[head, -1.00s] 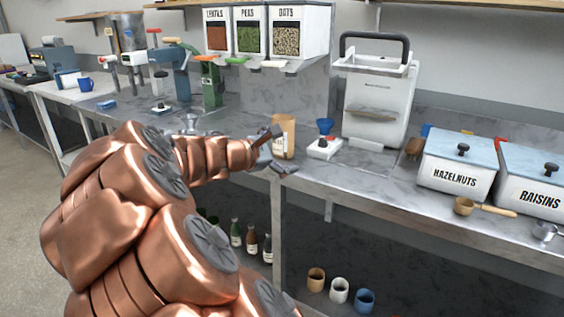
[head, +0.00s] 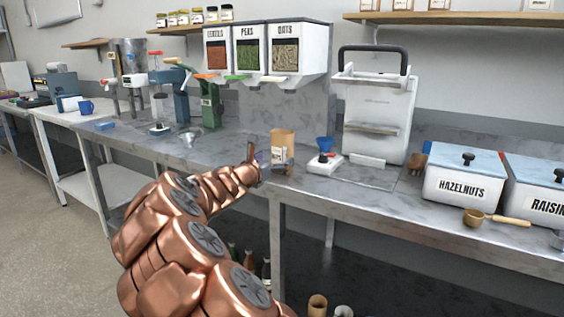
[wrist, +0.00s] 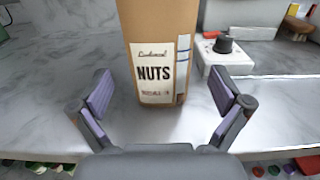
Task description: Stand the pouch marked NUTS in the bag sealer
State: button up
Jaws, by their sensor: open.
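My gripper (wrist: 161,92) is open, one finger at each side of the pouch's lower part, with gaps on both sides. In the head view my gripper (head: 257,158) is just left of the pouch. The white machine with a black handle (head: 376,105), seemingly the bag sealer, stands further right against the wall.
A HAZELNUTS bin (head: 463,185) and wooden scoop (head: 480,217) lie to the right. Dispensers (head: 265,52) hang above. The counter (head: 225,150) behind my gripper is mostly clear.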

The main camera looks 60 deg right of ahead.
aim_at(278, 156)
jog(key=d, duration=0.4)
jog(key=shift+d, duration=0.1)
jog(key=shift+w, duration=0.1)
jog(key=c, duration=1.4)
jog(key=shift+o, duration=0.2)
jog(key=shift+r, duration=0.15)
